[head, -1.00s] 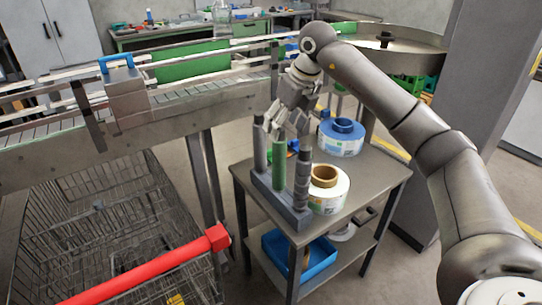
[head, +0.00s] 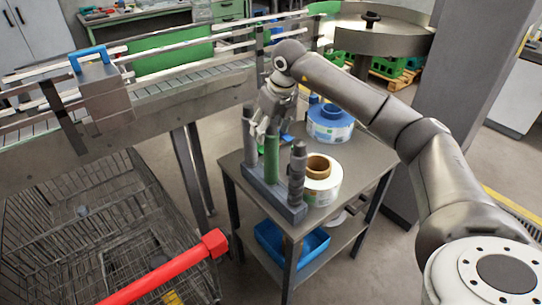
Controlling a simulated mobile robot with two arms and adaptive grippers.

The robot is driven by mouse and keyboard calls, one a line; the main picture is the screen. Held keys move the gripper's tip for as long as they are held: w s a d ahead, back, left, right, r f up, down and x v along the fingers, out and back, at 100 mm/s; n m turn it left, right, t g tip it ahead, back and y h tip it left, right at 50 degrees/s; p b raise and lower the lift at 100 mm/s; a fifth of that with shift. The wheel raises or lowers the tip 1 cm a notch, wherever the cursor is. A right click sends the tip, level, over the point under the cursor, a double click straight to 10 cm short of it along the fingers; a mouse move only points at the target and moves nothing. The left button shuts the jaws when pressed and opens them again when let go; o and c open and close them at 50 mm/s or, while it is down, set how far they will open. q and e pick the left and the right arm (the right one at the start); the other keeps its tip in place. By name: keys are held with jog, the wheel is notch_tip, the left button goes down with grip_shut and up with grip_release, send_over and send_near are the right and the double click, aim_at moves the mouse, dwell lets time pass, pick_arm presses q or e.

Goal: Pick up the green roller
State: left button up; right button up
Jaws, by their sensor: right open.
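The green roller (head: 271,155) stands upright in a grey holder (head: 275,192) on the small cart, between two grey rollers. One grey roller (head: 249,138) is to its left and the other (head: 297,172) is to its right. My right gripper (head: 266,130) is open at the upper part of the green roller, just behind it in the picture. Its fingers are partly hidden by the rollers, and I cannot tell whether they touch the green one. My left gripper is not in view.
The metal cart (head: 350,184) also carries a label reel with a brown core (head: 322,187) and a blue-topped reel (head: 330,124). A blue tray (head: 312,247) is on its lower shelf. A wire cage with a red bar (head: 165,270) is at left, below the conveyor (head: 170,95).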

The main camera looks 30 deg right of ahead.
aim_at(271, 160)
jog(key=shift+x, duration=1)
jog(key=shift+f, duration=0.45)
jog(key=shift+c, duration=0.5)
jog(key=c, duration=0.4)
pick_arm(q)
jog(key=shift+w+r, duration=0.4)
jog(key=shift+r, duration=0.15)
pick_arm(e)
jog(key=shift+r, duration=0.1)
grip_shut()
